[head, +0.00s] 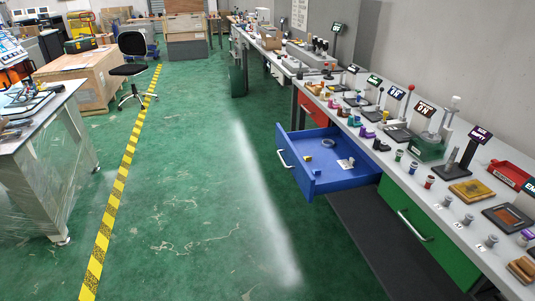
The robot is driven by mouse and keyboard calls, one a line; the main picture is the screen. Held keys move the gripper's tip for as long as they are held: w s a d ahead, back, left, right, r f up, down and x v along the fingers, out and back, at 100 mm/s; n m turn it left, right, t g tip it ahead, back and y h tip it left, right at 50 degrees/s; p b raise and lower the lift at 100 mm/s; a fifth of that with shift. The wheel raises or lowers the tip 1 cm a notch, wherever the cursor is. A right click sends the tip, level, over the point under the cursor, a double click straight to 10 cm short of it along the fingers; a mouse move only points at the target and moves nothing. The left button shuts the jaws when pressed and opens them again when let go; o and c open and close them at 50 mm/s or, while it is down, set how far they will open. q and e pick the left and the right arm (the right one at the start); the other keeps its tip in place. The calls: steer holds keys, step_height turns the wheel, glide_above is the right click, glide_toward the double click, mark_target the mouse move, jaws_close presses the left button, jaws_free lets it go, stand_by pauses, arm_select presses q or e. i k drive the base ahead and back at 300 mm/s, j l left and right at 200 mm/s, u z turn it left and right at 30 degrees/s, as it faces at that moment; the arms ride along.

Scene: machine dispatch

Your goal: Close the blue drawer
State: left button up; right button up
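The blue drawer (345,175) is pulled open below the workbench, at the right of the head view. It sticks out to the left over the floor. Its front panel carries a white bar handle (285,159). Inside lie a small yellow item (308,158), a round greyish item (328,142) and a small white item (346,163). Neither of my grippers shows in the head view.
The long workbench (455,208) bears several small parts, stands and signs. A closed green drawer (425,235) and a red drawer (313,108) flank the blue one. Green floor (200,190) left of the drawer is clear. A wrapped table (45,150) stands at left.

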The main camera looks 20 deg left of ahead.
mark_target(293, 146)
steer(key=i+l+u, duration=0.2)
steer(key=u, duration=0.15)
steer(key=i+l+u, duration=0.35)
steer(key=k+j, duration=0.05)
steer(key=j, duration=0.05)
